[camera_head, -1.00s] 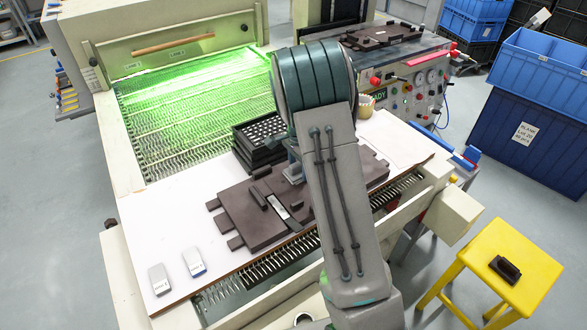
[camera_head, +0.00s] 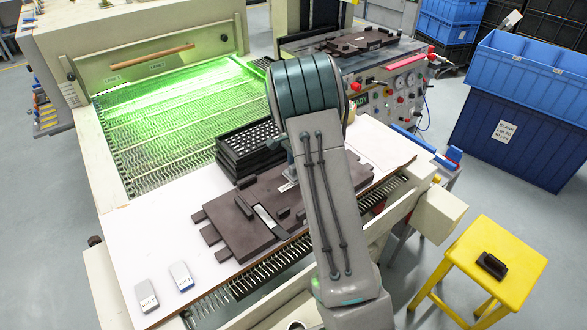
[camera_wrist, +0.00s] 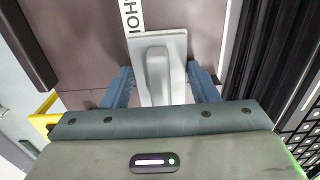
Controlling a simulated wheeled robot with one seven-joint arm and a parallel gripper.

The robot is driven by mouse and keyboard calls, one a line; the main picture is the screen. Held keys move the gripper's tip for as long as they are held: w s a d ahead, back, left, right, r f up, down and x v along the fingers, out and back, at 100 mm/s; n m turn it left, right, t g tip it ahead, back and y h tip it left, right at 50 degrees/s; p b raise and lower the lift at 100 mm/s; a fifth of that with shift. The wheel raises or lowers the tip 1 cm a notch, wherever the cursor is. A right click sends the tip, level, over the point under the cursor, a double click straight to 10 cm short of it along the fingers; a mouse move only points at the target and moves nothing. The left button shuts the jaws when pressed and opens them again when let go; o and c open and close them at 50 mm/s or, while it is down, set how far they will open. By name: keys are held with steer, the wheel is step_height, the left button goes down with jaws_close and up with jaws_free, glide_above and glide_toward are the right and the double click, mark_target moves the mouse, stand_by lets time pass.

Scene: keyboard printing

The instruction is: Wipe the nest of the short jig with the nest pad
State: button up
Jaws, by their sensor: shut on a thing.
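My gripper (camera_wrist: 160,80) is shut on a light grey pad with a raised grip (camera_wrist: 158,45), taken to be the nest pad. The pad lies over the brown jig plate (camera_wrist: 85,50), against or just above it; I cannot tell which. My arm hides most of the gripper and the jig's middle there. The nest itself cannot be made out.
Two small grey blocks (camera_head: 146,295) (camera_head: 181,276), one blue-edged, lie at the table's front left. Black stacked trays (camera_head: 247,147) stand behind the jig. A green-lit conveyor (camera_head: 165,120) is at the back. A yellow stool (camera_head: 510,255) with a dark block stands at right.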

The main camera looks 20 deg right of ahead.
steer(key=shift+r+p, duration=2.6)
steer(key=shift+r, duration=1.4)
